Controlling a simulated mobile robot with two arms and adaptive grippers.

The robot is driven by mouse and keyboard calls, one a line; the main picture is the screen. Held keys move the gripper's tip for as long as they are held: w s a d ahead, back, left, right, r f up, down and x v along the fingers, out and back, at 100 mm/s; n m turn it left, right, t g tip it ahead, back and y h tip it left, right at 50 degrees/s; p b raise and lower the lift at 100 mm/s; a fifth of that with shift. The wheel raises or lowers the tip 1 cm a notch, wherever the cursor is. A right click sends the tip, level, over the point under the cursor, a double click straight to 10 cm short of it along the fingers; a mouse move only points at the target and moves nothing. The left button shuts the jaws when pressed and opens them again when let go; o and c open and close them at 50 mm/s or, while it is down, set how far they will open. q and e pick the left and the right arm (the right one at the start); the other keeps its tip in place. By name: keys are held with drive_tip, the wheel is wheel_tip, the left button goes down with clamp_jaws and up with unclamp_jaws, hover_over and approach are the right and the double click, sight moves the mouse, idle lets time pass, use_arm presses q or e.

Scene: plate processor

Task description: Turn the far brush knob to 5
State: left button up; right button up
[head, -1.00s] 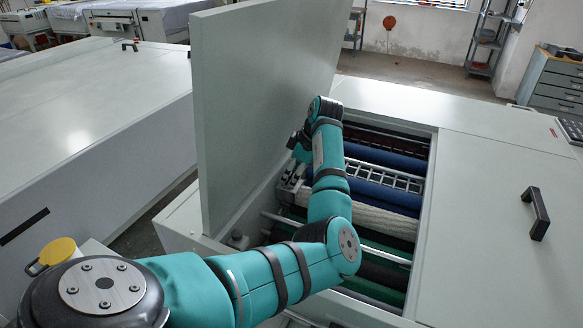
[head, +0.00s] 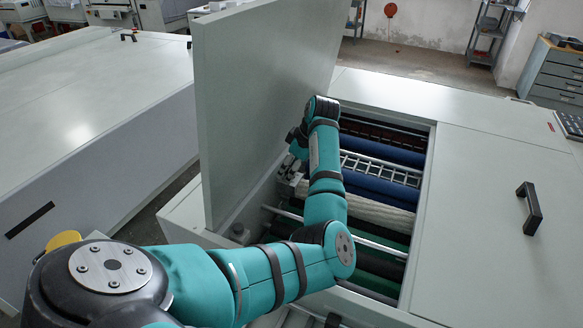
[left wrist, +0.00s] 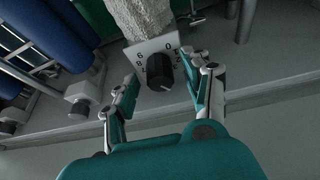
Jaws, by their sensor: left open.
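The black brush knob (left wrist: 158,73) sits on a light plate with printed numbers (left wrist: 146,47) in the left wrist view. My left gripper (left wrist: 160,88) is open, with one finger on each side of the knob and gaps showing between fingers and knob. The knob's exact setting is too small to read surely. In the head view my left gripper (head: 297,142) is over the left side of the open machine bay, partly hidden by my arm; the knob itself cannot be made out there. My right gripper is not in view.
The raised lid (head: 262,95) stands left of the bay. Blue rollers (head: 385,150) and a pale fluffy brush roller (head: 385,213) lie inside it. A closed cover with a black handle (head: 531,208) is at right. Another roller end block (left wrist: 80,100) is left of the knob.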

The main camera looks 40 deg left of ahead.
use_arm(q)
drive_tip(key=v, duration=1.2)
